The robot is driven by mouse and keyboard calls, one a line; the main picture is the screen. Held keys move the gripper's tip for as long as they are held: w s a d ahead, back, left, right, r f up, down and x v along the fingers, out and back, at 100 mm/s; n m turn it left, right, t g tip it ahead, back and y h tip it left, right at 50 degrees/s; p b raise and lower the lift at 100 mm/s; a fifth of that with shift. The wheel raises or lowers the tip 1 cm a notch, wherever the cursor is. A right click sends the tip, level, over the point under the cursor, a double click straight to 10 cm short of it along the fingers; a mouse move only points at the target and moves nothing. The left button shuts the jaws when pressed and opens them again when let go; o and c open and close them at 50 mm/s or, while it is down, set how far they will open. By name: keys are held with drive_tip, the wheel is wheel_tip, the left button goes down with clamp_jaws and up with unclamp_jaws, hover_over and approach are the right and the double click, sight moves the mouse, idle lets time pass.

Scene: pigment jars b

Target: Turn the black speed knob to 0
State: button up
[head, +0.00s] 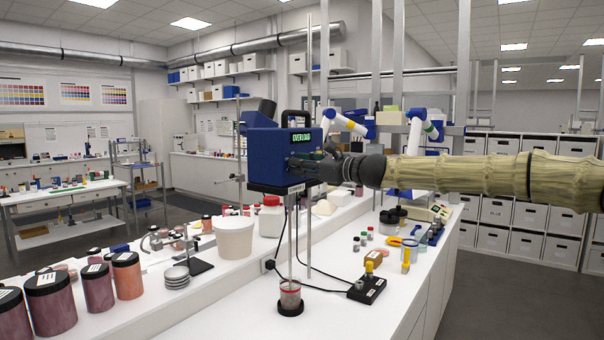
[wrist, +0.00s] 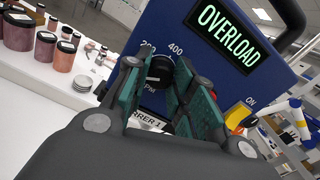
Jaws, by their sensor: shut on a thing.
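The blue stirrer motor (head: 262,150) is mounted on a stand in the head view. Its blue front panel (wrist: 158,28) fills the upper wrist view, with a display (wrist: 226,38) reading OVERLOAD in green. The black speed knob (wrist: 159,71) sits on this panel, with the marks 200 and 400 above it and RPM lettering beside it. My gripper (wrist: 158,90) is shut on the knob, one green-padded finger on each side. The fingers hide part of the dial, and I cannot tell where the knob points. In the head view my gripper (head: 318,171) reaches the panel from the right.
A cup (head: 290,293) stands under the stirrer shaft. A white tub (head: 234,240) and pigment jars (head: 98,288) stand left on the bench. A black box (head: 367,289) with cables lies to the right.

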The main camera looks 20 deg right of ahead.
drive_tip(key=shift+n, duration=0.3)
drive_tip(key=shift+d, duration=0.1)
drive_tip(key=o, duration=1.1)
drive_tip(key=shift+c, duration=0.2)
drive_tip(key=v, duration=1.2)
drive_tip(key=shift+w+d+f, duration=0.1)
drive_tip(key=shift+d, duration=0.1)
